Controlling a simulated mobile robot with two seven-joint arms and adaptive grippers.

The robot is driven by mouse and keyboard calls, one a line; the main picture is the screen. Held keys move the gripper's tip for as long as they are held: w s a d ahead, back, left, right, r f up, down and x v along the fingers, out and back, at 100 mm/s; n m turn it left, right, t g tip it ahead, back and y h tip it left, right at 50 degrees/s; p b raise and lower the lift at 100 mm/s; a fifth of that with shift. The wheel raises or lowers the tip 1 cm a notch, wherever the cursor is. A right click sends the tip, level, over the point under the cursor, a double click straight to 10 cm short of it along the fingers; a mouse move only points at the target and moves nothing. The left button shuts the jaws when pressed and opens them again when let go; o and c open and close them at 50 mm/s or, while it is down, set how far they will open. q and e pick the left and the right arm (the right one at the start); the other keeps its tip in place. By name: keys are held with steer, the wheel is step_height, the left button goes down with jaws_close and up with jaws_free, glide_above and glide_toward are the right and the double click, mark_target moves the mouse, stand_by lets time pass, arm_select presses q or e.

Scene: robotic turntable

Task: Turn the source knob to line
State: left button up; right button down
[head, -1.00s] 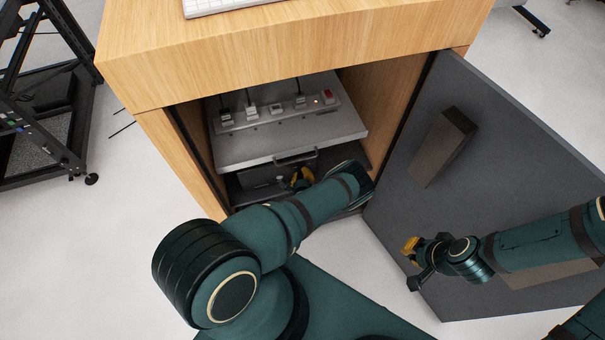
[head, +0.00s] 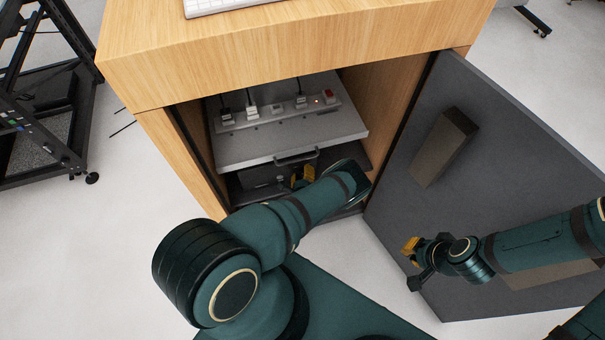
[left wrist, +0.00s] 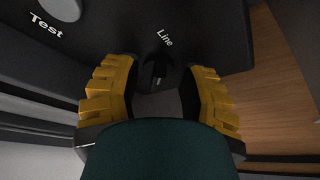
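In the left wrist view, a small black knob (left wrist: 157,74) sits on a dark panel (left wrist: 205,35), just below the white word "Line". The word "Test" is at upper left, near a pale round part (left wrist: 62,8). My left gripper (left wrist: 160,90) is open, with one yellow-padded finger on each side of the knob and visible gaps. In the head view my left gripper (head: 302,177) is inside the cabinet's lower space, and the knob cannot be made out there. My right gripper (head: 412,262) is by the open door, away from the panel; its opening is unclear.
A grey shelf (head: 330,131) with a power strip (head: 278,113) and a handle (head: 296,158) lies above my left gripper. Wooden cabinet walls (head: 385,105) flank the opening. The grey door (head: 500,130) stands open at right, close to my right arm.

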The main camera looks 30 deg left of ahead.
arm_select(q)
steer(key=shift+w+d+r+m+g+y, duration=0.15)
steer(key=shift+m+g, duration=0.2)
steer(key=shift+m, duration=0.2)
steer(key=shift+s+f+m+g+y, duration=0.15)
steer(key=shift+m+g, duration=0.2)
steer(key=shift+m, duration=0.2)
steer(key=shift+w+r+m+g+y, duration=0.15)
steer(key=shift+m+g, duration=0.2)
steer(key=shift+m, duration=0.25)
steer(key=shift+w+m+g+y, duration=0.15)
steer(key=shift+m+g, duration=0.2)
steer(key=shift+m, duration=0.25)
steer(key=p+v, duration=0.2)
steer(key=v, duration=1.2)
